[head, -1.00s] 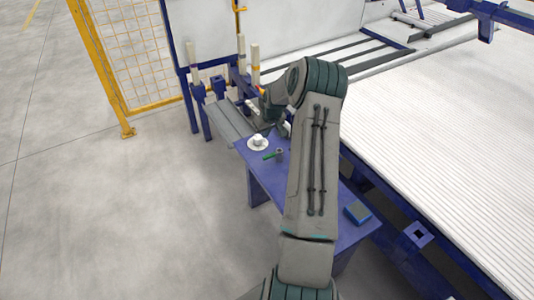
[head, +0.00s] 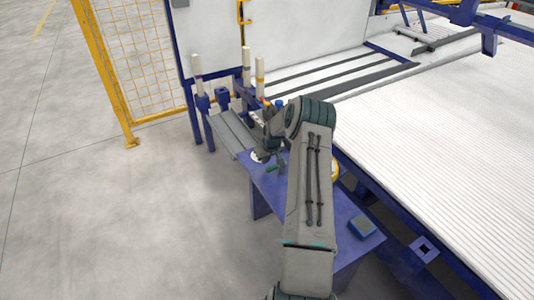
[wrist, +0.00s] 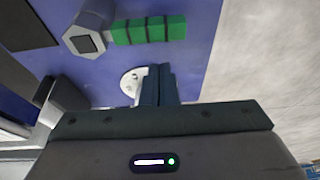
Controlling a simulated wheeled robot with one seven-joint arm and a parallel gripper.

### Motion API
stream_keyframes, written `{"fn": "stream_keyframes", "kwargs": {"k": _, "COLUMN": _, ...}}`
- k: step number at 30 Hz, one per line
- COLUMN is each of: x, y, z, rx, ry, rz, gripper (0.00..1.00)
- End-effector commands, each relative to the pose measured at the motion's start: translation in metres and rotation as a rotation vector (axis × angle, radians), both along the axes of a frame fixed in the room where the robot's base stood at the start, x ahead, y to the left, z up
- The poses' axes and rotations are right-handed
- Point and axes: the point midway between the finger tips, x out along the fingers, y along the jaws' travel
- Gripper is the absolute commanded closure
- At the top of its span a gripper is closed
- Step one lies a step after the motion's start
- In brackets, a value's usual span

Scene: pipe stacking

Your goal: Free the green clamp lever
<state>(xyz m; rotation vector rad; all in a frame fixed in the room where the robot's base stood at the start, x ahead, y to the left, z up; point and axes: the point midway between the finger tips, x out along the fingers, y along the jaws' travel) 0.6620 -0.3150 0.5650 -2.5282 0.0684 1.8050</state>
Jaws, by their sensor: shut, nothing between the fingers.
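The green clamp lever (wrist: 148,29) shows at the top of the wrist view as a ribbed green handle. It joins a grey hexagonal head (wrist: 88,36) at its left end. In the head view, the lever (head: 272,168) is a small green bar on the blue table. My gripper (wrist: 160,70) is shut and empty. In the wrist view its fingertips appear below the lever, apart from it in the picture. In the head view my gripper (head: 265,153) is near the table's far end, partly hidden by my arm.
The blue table (head: 264,183) carries a white round piece (wrist: 130,82), partly covered by my fingers. A blue box (head: 362,226) sits near the table's near end. Several white-topped posts (head: 247,65) stand behind. The large white ribbed bed (head: 430,150) lies right. Open floor is left.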

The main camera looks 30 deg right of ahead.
Motion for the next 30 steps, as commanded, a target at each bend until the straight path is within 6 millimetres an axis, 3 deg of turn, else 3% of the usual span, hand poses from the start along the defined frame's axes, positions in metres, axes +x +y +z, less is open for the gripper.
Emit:
{"fn": "stream_keyframes", "kwargs": {"k": 9, "x": -0.028, "y": 0.0, "z": 0.004, "rx": -0.002, "ry": -0.002, "rz": -0.002, "gripper": 1.0}}
{"fn": "stream_keyframes", "kwargs": {"k": 30, "x": -0.033, "y": 0.001, "z": 0.004, "rx": -0.001, "ry": -0.003, "rz": 0.038, "gripper": 1.0}}
